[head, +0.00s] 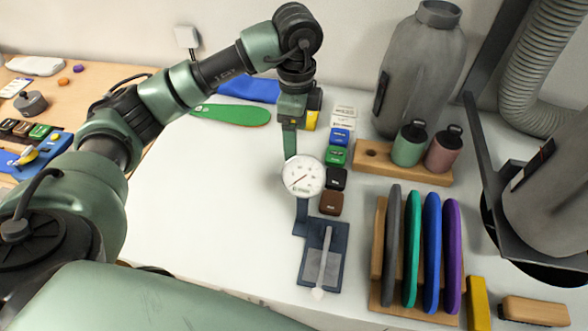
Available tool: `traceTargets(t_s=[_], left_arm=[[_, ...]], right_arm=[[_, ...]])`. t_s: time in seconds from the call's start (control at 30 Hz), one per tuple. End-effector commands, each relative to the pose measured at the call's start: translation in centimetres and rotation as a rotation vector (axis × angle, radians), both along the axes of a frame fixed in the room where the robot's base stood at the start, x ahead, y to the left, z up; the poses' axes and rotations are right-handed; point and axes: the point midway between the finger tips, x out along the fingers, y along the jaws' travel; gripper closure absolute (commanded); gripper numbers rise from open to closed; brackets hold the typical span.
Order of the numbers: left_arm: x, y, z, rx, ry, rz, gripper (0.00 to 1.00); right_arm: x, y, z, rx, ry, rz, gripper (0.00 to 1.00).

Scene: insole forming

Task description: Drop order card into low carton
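My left arm comes in from the left, and its gripper (299,118) hangs over the white bench, behind the round dial gauge. A narrow dark green strip shows below the gripper, and I cannot tell whether it is a finger or part of the gauge stand. The fingertips are not clear, so neither their opening nor anything held can be made out. My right gripper is not in view. I cannot make out an order card for certain; a small white card-like piece (15,88) lies on the wooden table at far left. No low carton is recognisable.
The dial gauge (303,176) stands beside a row of small labelled blocks (336,157). A rack of coloured insoles (411,250), a bottle holder (375,163) and a grey canister (420,70) stand to the right. A green insole (232,115) lies at the back. The bench's left-middle (210,195) is clear.

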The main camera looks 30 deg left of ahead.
Motion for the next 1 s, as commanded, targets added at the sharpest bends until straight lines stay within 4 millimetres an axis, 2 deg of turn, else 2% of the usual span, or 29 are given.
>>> traceTargets(t_s=[0.33,0.5,0.77,0.87,1.0], left_arm=[[-0.5,0.4,-4.2,0.002,0.005,0.0,0.18],[-0.4,0.3,-6.3,0.0,0.002,0.0,0.18],[-0.4,0.3,-6.7,0.0,0.0,-0.001,0.18],[-0.4,0.3,-6.6,0.0,0.0,-0.001,0.43],[-0.4,0.3,-6.6,0.0,0.0,0.0,0.81]], right_arm=[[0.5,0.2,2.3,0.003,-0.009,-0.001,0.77],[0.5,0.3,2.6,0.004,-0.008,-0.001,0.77],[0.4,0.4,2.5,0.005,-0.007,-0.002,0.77],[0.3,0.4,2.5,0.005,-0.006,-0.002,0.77],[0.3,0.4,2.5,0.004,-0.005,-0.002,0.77]])
